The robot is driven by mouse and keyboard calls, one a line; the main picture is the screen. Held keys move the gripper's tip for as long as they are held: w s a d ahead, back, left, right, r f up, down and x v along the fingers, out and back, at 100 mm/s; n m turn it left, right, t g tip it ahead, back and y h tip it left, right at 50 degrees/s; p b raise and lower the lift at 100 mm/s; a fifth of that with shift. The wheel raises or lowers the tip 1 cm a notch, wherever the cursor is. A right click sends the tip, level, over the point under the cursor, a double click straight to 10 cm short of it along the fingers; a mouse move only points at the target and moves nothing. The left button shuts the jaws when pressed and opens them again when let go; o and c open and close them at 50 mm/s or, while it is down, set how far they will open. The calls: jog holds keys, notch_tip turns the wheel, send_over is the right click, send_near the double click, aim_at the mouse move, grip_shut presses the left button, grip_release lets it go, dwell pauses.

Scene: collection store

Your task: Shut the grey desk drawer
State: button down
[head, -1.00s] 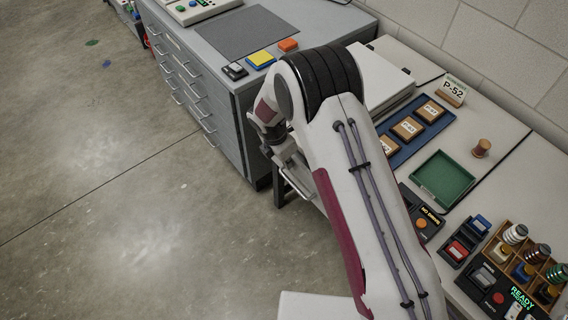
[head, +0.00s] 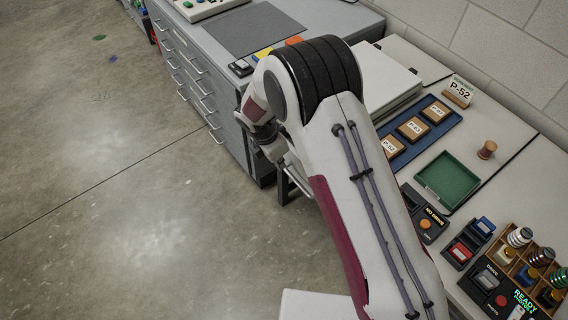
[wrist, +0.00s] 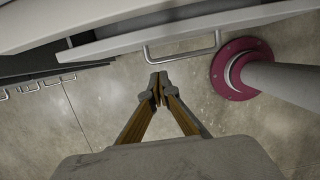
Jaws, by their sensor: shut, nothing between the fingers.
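The grey desk drawer (wrist: 120,45) shows at the top of the wrist view as a pale front panel with a metal bar handle (wrist: 183,54). Its front appears to stand out from the desk edge above it; how far I cannot tell. My gripper (wrist: 157,88) is shut and empty, its fingertips just below the handle's left end in the picture and seemingly apart from it. In the head view my arm hides most of the drawer and my fingertips.
A grey cabinet (head: 233,125) with several handled drawers stands left of the desk. The desk top carries a blue tray (head: 446,123) with labelled boxes, a green tray (head: 447,180), a wooden spool (head: 487,149) and switch boxes.

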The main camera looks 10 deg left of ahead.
jog(key=v, duration=0.7)
jog(key=c, duration=2.8)
grip_release()
jog(key=o, duration=0.6)
jog(key=shift+o, duration=0.2)
jog(key=shift+d, duration=0.25)
jog(key=s+d+f+m, duration=0.1)
jog(key=d+f+m, duration=0.1)
jog(key=m, duration=0.7)
jog(key=d+f+m, duration=0.2)
jog(key=d+m, duration=0.1)
jog(key=m, duration=0.6)
jog(key=shift+s+d+f, duration=0.25)
jog(key=shift+s+f, duration=0.05)
jog(key=shift+s, duration=0.1)
